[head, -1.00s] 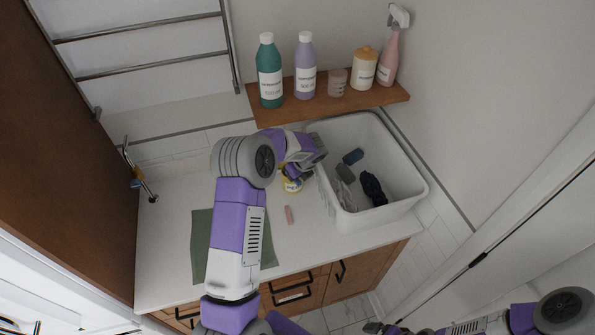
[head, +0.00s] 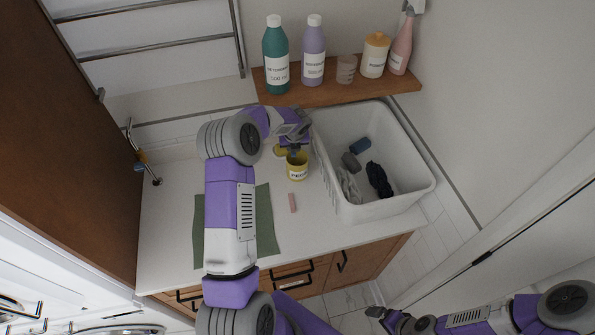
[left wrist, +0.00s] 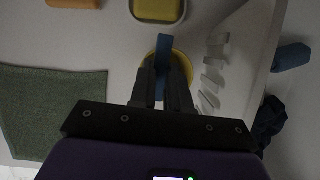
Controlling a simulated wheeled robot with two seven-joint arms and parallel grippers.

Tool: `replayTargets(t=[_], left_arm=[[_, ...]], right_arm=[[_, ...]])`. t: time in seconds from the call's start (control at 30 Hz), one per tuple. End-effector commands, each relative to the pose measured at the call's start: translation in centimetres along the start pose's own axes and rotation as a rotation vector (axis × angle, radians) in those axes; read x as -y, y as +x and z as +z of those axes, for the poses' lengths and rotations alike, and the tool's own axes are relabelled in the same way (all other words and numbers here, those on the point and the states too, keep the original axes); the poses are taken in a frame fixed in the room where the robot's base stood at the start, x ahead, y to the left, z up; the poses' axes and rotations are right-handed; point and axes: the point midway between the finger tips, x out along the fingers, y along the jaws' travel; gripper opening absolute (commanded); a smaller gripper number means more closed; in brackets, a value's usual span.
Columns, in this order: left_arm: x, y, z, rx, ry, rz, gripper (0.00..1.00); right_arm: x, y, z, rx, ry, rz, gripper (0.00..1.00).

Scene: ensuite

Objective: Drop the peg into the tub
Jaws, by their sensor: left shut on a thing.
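My left gripper (left wrist: 163,75) is shut on a blue peg (left wrist: 163,48), seen in the left wrist view. In that view the peg and fingers are in front of the round yellow tub (left wrist: 149,82); the height between them is unclear. In the head view the tub (head: 298,170), labelled "PEGS", stands upright on the counter, and my left gripper (head: 295,147) is just above its far rim. The tub's inside is mostly hidden. My right gripper (head: 378,318) is low at the bottom, away from the counter; its opening is too small to judge.
A white basket (head: 348,211) with dark and grey cloth items stands close right of the tub. A yellow dish (left wrist: 158,10) lies behind the tub. A pink block (head: 293,203) and green cloth (head: 266,225) lie nearer the counter's front. A wooden shelf (head: 330,94) holds several bottles.

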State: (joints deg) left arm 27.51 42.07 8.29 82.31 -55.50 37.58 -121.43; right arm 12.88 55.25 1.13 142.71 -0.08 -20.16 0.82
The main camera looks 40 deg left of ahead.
Motion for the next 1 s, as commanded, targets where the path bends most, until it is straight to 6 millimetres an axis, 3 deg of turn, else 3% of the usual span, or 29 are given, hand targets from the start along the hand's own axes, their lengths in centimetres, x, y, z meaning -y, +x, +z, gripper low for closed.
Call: replayTargets(t=[0.03,0.2,0.53,0.57,0.73,1.0], left_arm=[[0.0,1.1,-0.5,-0.001,0.001,-0.001,0.00],[0.1,2.6,-1.2,-0.001,0.001,-0.001,0.00],[0.1,2.9,-1.3,-0.001,0.000,-0.001,0.00],[0.1,2.9,-1.3,-0.001,0.000,-0.001,0.18],[0.1,2.9,-1.3,-0.001,0.000,-0.001,0.44],[0.1,2.9,-1.3,-0.001,0.000,-0.001,0.46]], right_arm=[[-0.4,1.0,0.0,0.000,0.000,0.000,1.00],[-0.9,2.4,-0.1,0.000,0.000,0.000,1.00],[-0.9,2.5,-0.1,0.000,0.000,0.000,1.00],[-0.9,2.5,-0.1,0.000,0.000,0.000,1.00],[-0.9,2.5,-0.1,0.000,0.000,0.000,1.00],[-0.9,2.5,-0.1,0.000,0.000,0.000,1.00]])
